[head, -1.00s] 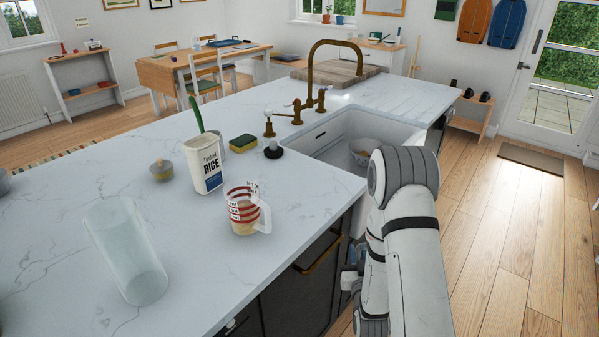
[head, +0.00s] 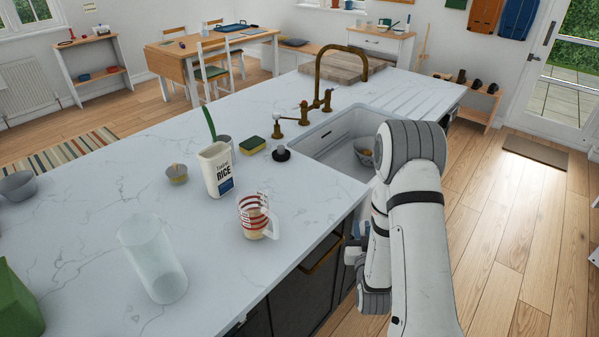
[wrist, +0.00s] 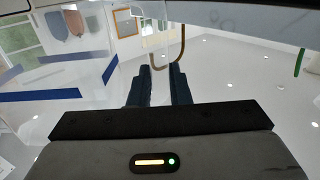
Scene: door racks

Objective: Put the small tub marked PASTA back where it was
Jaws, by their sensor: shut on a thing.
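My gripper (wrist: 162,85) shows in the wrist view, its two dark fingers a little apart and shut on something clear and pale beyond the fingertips. No tub marked PASTA can be read on the counter (head: 90,215).
On the counter stand a tall clear container (head: 152,260), a red-striped measuring jug (head: 255,217), a RICE carton (head: 217,170), a small lidded pot (head: 177,174), a sponge (head: 252,145), a grey bowl (head: 17,186) and a green object (head: 18,302). The sink (head: 335,140) holds a bowl.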

